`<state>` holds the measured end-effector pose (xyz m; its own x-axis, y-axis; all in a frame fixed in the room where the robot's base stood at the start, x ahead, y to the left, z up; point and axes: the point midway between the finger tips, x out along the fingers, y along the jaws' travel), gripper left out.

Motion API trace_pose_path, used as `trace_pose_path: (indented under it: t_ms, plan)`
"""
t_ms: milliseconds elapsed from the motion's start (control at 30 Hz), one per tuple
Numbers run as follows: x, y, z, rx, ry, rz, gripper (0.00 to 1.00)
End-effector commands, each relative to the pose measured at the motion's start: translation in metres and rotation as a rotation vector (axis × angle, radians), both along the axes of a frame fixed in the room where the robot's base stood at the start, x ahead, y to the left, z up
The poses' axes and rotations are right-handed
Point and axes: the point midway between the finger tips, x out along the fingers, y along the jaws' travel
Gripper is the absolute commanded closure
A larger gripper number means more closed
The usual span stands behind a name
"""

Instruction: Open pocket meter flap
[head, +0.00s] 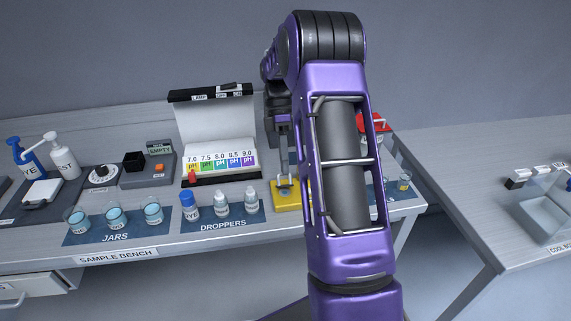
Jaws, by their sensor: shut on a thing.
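A flat yellow object (292,204), which looks like the pocket meter, lies on the bench right of the droppers. My purple arm hides its right part, and its flap cannot be made out clearly. My gripper (285,182) points down at its back part, with the fingertips touching it or very close. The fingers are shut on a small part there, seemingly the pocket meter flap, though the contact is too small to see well.
Dropper bottles (221,203) stand left of the yellow object, with jars (113,217) further left. An open pH colour case (218,140) stands behind the droppers. A red object (372,123) shows behind my arm. A separate table (488,150) stands at right across a gap.

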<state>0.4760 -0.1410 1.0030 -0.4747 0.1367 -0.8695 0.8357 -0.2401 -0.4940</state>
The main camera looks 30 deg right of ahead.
Motion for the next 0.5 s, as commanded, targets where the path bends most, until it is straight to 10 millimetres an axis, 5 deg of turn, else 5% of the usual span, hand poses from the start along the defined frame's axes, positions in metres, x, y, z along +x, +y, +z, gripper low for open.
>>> trace_pose_path:
  t_ms: [500]
  plan:
    - [0.0058,-0.0011,-0.0012,0.025,0.084,0.001,1.00]
